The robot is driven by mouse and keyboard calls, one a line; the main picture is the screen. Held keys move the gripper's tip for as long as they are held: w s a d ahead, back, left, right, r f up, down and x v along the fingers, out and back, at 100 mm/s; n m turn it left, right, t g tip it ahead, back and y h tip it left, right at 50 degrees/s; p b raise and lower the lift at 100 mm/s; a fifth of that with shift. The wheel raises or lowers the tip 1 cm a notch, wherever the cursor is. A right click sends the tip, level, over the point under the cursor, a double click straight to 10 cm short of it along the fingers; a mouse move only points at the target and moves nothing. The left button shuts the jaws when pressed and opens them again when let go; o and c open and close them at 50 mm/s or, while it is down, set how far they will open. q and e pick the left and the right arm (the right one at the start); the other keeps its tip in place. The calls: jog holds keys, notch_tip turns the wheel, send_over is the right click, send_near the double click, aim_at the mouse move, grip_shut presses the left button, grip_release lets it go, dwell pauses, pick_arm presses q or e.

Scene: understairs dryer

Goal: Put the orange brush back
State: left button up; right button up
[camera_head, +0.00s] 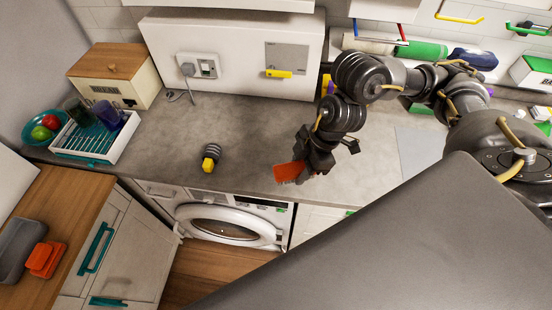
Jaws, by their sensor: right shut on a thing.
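The orange brush (289,172) is held at the front edge of the grey counter, above the right side of the washing machine. My right gripper (309,169) is shut on it, and the fingers hide its right end. I cannot tell whether the brush touches the counter. My left gripper is not in view.
A small black and yellow object (211,157) lies on the counter (245,130) left of my gripper. A dish rack (90,141), a fruit bowl (44,127) and a wooden box (112,74) stand at the left. Orange and grey items (44,259) lie on the wooden worktop. The middle counter is mostly clear.

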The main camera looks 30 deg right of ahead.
jog(key=w+f, duration=0.3)
jog(key=w, duration=0.5)
send_over(274, 163)
jog(key=d, duration=0.1)
jog(key=f, duration=0.6)
jog(key=shift+s+d+f, duration=0.1)
jog(key=shift+s, duration=0.3)
jog(key=shift+w+f, duration=0.25)
jog(key=shift+f, duration=0.1)
notch_tip(274, 163, down, 3)
jog(key=shift+r+p, duration=0.1)
jog(key=shift+p, duration=0.75)
jog(key=shift+d, duration=0.1)
jog(key=shift+f, duration=0.2)
jog(key=shift+f, duration=0.1)
jog(key=o, duration=0.9)
